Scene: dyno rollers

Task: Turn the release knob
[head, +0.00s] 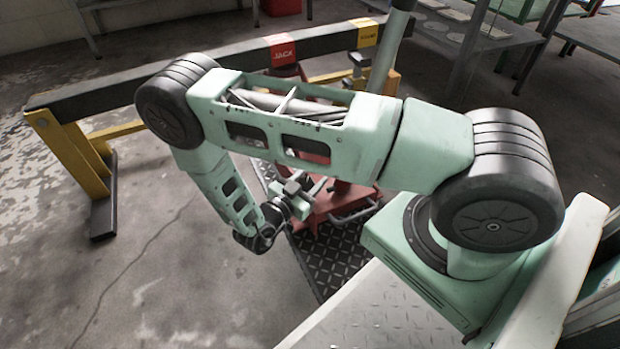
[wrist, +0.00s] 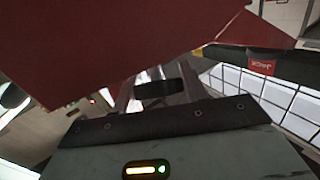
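A red jack (head: 345,203) stands on the dark tread plate, partly hidden behind my arm. My gripper (head: 316,187) is low beside its red body. In the wrist view a large red surface (wrist: 120,40) fills the upper left, very close to my gripper (wrist: 160,88). The two fingers look apart, with a dark piece between them. I cannot tell whether that piece is gripped or lies beyond them. I cannot make out the release knob in either view.
A black beam (head: 100,85) on yellow legs (head: 72,155) crosses behind my arm, with a red JACK label (head: 281,50). The dark tread plate (head: 335,262) lies below my gripper. Concrete floor (head: 150,270) is clear at the left. Metal shelves (head: 470,40) stand at the back right.

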